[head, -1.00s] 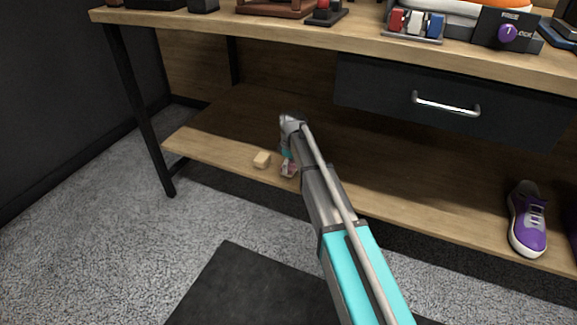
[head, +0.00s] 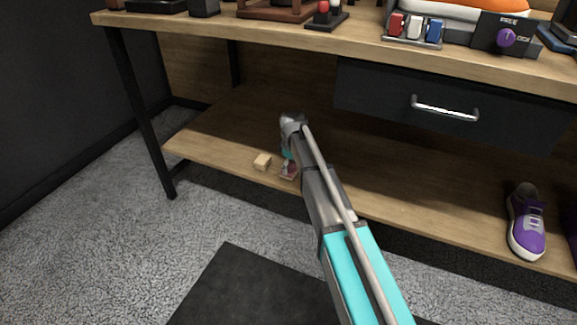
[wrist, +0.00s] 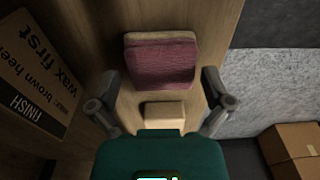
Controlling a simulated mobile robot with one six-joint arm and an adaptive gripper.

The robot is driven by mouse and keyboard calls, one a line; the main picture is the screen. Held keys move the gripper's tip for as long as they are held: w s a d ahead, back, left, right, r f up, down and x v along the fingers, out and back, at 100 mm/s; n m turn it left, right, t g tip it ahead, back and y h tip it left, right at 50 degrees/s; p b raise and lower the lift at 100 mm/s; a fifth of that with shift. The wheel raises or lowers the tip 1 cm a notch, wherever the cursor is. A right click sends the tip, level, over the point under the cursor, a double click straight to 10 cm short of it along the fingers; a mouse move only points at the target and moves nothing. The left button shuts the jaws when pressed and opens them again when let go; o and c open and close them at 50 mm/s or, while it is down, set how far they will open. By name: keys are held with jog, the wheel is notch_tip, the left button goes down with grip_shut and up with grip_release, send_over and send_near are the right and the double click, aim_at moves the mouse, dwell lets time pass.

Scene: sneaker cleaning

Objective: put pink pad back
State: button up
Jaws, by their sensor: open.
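The pink pad (wrist: 160,62), a block with a tan edge and a dark pink face, lies on the wooden lower shelf. In the head view the pad (head: 289,170) is at the shelf's front edge, partly behind my gripper. My gripper (head: 287,158) is just above it. In the wrist view my gripper (wrist: 160,84) is open, with one finger on each side and nothing held. The pad shows between and beyond the fingers. I cannot tell whether the fingers touch it.
A small tan block (head: 262,161) lies on the shelf (head: 215,148), left of the pad. A purple sneaker (head: 526,222) stands at the shelf's right. The tabletop and drawer (head: 450,100) overhang the shelf. The wrist view shows a printed box (wrist: 35,75) and a cardboard box (wrist: 292,148).

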aim_at(291, 167)
notch_tip(291, 167, up, 11)
jog(key=p, duration=1)
jog(key=shift+d+r+p, duration=0.15)
jog(key=shift+d+p, duration=0.15)
jog(key=shift+p, duration=0.1)
jog(key=shift+s, duration=0.1)
